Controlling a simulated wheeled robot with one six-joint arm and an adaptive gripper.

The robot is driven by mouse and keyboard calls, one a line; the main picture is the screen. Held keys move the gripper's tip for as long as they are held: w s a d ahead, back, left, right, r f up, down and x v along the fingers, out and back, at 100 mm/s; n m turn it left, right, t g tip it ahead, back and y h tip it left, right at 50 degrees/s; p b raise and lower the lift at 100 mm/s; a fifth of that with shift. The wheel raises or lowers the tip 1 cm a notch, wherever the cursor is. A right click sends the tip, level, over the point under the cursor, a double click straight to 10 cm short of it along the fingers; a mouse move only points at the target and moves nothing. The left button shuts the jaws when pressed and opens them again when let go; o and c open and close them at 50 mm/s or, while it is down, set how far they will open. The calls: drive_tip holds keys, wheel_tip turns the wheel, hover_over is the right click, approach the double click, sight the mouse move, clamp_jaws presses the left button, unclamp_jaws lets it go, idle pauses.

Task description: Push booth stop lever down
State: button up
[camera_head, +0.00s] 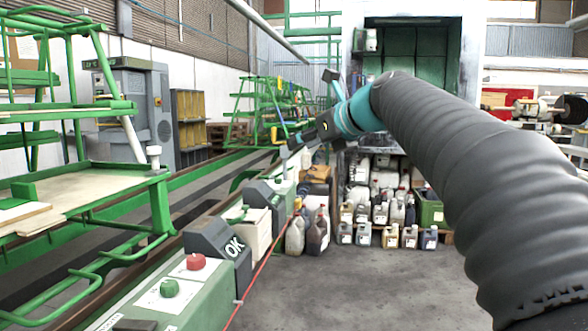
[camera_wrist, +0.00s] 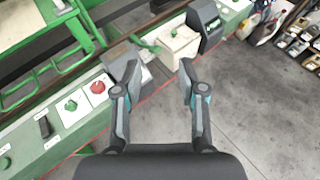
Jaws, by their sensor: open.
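A green lever (camera_head: 238,214) rises beside the grey box marked OK (camera_head: 222,245), on the green control bench. A green lever (camera_wrist: 148,45) also shows in the wrist view, just beyond the fingertips and left of a cream box. A black switch or handle (camera_wrist: 44,127) sits on the bench at the left of the wrist view. I cannot tell which of these is the booth stop lever. My gripper (camera_wrist: 152,80) is open and empty, its fingers apart. In the head view my gripper (camera_head: 303,140) is above the far part of the bench, partly hidden by my arm.
A red button (camera_head: 195,262) and a green button (camera_head: 169,287) stand on the near bench. Several jugs (camera_head: 386,205) fill the floor and shelf behind. A green rack (camera_head: 85,170) is at left. The grey floor (camera_head: 370,285) right of the bench is clear.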

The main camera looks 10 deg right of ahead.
drive_tip(key=shift+s, duration=0.1)
drive_tip(key=c, duration=0.5)
drive_tip(key=s+f+n+h, duration=0.1)
drive_tip(key=s+f+n, duration=0.2)
drive_tip(key=s+f+n+g, duration=0.1)
drive_tip(key=s+f+n, duration=0.2)
drive_tip(key=s+f, duration=0.1)
drive_tip(key=shift+d+f+h, duration=0.1)
drive_tip(key=shift+d+h, duration=0.05)
drive_tip(key=shift+h, duration=0.25)
clamp_jaws()
drive_tip(key=s+d+f+n+g+h, duration=0.2)
drive_tip(key=s+d+f+n, duration=0.1)
drive_tip(key=s+f+n, duration=0.8)
drive_tip(key=s+d+f+n+g+h, duration=0.2)
drive_tip(key=s+d+f+n+h, duration=0.1)
drive_tip(key=s+f+n, duration=0.9)
wheel_tip(320, 180, down, 6)
drive_tip(key=s, duration=0.3)
drive_tip(key=shift+g+h, duration=0.3)
drive_tip(key=shift+w+d+r, duration=0.1)
drive_tip(key=shift+w, duration=0.05)
